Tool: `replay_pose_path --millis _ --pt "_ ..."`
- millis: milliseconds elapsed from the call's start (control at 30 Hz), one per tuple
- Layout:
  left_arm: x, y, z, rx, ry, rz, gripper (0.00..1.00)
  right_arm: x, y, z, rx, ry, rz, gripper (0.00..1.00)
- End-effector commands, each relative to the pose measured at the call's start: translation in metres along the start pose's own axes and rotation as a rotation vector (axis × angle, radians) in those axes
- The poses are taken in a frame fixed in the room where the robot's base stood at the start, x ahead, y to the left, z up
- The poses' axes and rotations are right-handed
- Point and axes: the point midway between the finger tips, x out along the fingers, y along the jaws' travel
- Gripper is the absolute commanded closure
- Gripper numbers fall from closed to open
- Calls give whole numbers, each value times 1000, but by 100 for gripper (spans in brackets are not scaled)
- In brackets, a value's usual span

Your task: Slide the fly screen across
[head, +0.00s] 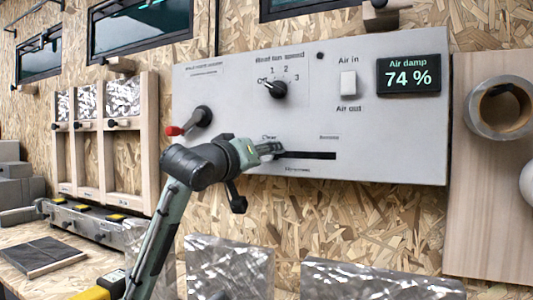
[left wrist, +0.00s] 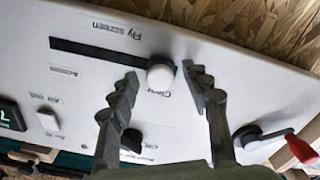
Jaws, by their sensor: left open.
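The fly screen slider is a dark horizontal slot (head: 310,155) low on the grey control panel, labelled "Clear" at its left end. The slot (left wrist: 90,52) also shows upside down in the left wrist view, with "Fly screen" printed beside it. A round white knob (left wrist: 161,76) sits at the "Clear" end. My left gripper (head: 272,149) is at that end and hides the knob in the head view. In the left wrist view its open fingers (left wrist: 160,80) lie one on each side of the knob; contact is not visible. My right gripper is not in view.
The panel also carries a red-tipped lever (head: 198,118), a fan speed dial (head: 277,89), a white air switch (head: 348,84) and a display reading 74 % (head: 409,74). A tape roll (head: 475,108) hangs at right.

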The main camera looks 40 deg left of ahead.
Motion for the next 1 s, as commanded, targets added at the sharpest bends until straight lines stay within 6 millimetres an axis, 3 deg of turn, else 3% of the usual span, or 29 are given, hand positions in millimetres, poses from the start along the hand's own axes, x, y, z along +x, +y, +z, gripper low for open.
replay_pose_path --millis 133,400,800,1000 --pt "10 0 0 1 -1 1 52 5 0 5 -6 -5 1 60" --pt "12 0 0 1 0 1 52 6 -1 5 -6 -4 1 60" --pt "12 0 0 1 0 1 100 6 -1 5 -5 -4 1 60" --pt "12 0 0 1 1 1 100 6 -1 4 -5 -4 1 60"
